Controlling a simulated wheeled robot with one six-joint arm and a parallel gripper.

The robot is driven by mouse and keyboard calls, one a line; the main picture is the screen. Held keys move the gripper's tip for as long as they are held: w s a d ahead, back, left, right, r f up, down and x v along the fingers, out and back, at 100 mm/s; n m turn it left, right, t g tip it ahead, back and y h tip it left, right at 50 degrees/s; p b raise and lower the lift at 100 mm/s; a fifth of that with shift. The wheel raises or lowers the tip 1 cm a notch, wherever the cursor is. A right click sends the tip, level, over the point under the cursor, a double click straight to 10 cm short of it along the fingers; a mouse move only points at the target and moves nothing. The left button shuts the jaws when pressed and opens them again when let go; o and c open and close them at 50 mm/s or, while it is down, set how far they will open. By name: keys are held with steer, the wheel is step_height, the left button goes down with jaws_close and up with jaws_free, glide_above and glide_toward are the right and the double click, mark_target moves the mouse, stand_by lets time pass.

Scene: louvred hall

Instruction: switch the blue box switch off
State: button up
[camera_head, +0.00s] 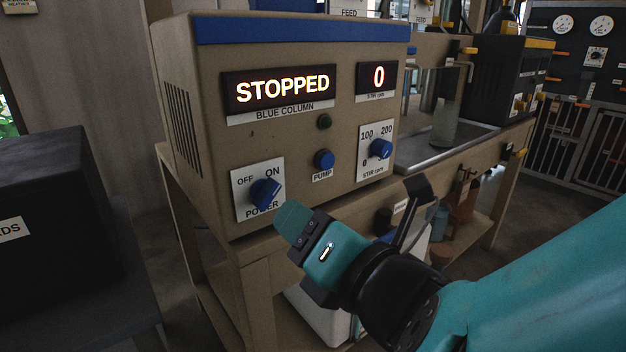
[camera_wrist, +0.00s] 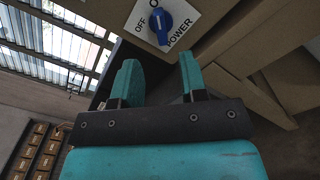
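The tan control box with a blue top stripe (camera_head: 300,29), labelled BLUE COLUMN, stands on a bench. Its blue POWER knob (camera_head: 265,193) is on a white plate (camera_head: 240,205) marked OFF and ON, at the lower left of the front. The knob also shows at the top of the wrist view (camera_wrist: 161,21); its white mark seems to point towards ON. The display (camera_head: 281,88) reads STOPPED. My gripper (camera_head: 293,222) is just right of and below the knob, apart from it. In the wrist view its fingers (camera_wrist: 160,80) are spread with nothing between them.
A blue PUMP button (camera_head: 324,159) and a blue STIR knob (camera_head: 381,149) sit right of the POWER knob. A dark box (camera_head: 50,240) stands at the left. The bench edge lies below the panel. A metal tray (camera_head: 425,150) is behind at the right.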

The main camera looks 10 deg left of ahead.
mark_target(271, 198)
steer(key=shift+p+x, duration=3)
steer(key=shift+x, duration=0.85)
jaws_close()
